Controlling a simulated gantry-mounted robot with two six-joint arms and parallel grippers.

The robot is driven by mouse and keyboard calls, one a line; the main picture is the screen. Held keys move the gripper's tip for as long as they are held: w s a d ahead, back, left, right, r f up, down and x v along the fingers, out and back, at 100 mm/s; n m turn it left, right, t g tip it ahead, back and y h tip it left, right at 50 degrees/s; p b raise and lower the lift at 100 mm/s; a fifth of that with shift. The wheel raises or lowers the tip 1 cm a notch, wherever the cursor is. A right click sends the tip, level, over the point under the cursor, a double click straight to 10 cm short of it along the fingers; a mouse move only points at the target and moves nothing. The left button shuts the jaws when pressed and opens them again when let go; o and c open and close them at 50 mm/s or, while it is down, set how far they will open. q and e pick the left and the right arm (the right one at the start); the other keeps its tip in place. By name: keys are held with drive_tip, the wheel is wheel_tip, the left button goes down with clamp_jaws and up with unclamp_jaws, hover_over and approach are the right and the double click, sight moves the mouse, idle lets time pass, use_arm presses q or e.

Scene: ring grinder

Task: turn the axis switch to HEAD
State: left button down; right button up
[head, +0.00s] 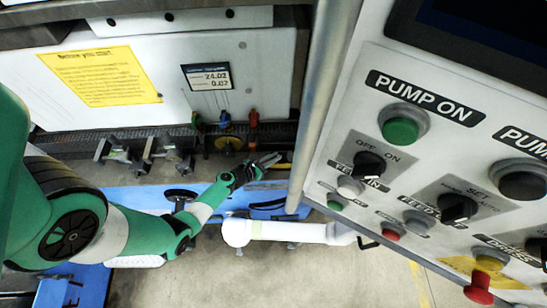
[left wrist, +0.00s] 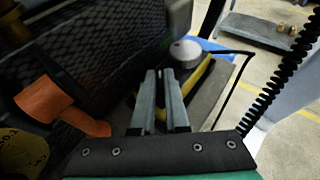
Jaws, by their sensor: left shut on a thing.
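The control panel (head: 352,107) fills the right of the head view. It has a black rotary knob (head: 369,165) under OFF and ON, and another black knob (head: 457,208) lower right. A third black knob is cut by the right edge. I cannot read an axis or HEAD label on any of them. My left gripper (head: 268,161) is left of the panel and apart from these knobs. In the left wrist view its two grey fingers (left wrist: 166,100) lie close together. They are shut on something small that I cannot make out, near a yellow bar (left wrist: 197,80).
A green PUMP ON button (head: 401,130) and a red mushroom button (head: 479,288) are on the panel. A metal post (head: 318,95) runs along its left edge. A white machine cover (head: 145,75) with a yellow notice stands behind. Orange parts (left wrist: 45,99) show left in the wrist view.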

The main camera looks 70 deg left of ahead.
use_arm(q)
drive_tip(key=shift+f, duration=0.2)
drive_tip(key=c, duration=1.2)
unclamp_jaws()
drive_tip(key=shift+d, duration=0.1)
drive_tip(key=shift+r, duration=0.1)
drive_tip(key=shift+s+r, duration=0.2)
drive_tip(key=p+v, duration=0.3)
drive_tip(key=v, duration=0.8)
